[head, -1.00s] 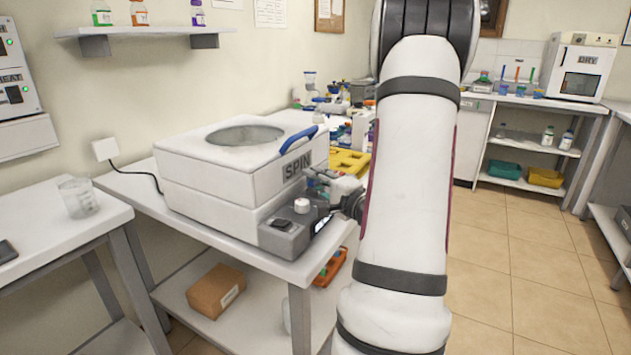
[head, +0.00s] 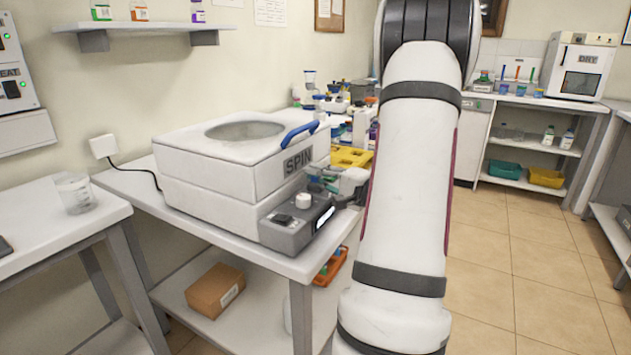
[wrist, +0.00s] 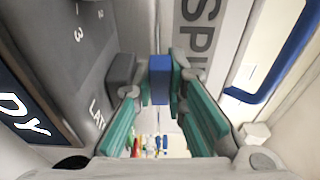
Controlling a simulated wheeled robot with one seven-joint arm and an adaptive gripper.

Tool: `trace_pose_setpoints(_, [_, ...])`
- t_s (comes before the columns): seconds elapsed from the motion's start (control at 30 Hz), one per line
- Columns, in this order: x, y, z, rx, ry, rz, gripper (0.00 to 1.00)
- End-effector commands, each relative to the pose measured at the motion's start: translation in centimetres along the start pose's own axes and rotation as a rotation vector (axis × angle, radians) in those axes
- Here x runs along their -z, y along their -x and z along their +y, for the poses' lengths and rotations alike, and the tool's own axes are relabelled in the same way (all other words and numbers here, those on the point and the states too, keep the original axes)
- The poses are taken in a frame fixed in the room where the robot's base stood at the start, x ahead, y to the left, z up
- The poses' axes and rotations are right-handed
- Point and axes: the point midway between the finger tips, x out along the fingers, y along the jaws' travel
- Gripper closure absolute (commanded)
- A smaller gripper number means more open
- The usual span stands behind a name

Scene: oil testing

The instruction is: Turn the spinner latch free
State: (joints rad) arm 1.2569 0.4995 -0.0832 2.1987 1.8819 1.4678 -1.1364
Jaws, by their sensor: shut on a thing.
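The white spinner (head: 215,200) stands on the bench, its upper part bearing a SPIN label and a blue handle (head: 299,136). My gripper (head: 322,181) is at its front right side, above the grey control box (head: 290,228). In the wrist view, my gripper's teal fingers (wrist: 160,90) are shut on a small blue latch (wrist: 160,68), with a fingertip at each side of it. A dark grey block (wrist: 121,71) sits beside the left fingertip. The lettering LAT shows on the box near it. The latch cannot be made out in the head view.
A yellow rack (head: 350,157) and several bottles stand behind the spinner. A beaker (head: 75,193) is on the left table. A cardboard box (head: 215,290) lies on the lower shelf.

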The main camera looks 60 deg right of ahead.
Motion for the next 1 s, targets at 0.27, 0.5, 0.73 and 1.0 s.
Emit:
trace_pose_setpoints(0.27, [0.22,0.01,0.39,-0.004,0.001,-0.255,1.00])
trace_pose_setpoints(0.5, [0.16,0.04,0.29,-0.004,-0.003,-0.457,1.00])
trace_pose_setpoints(0.73, [0.11,0.05,0.24,-0.004,-0.003,-0.596,1.00])
trace_pose_setpoints(1.0, [0.07,0.04,0.22,-0.004,-0.003,-0.678,1.00])
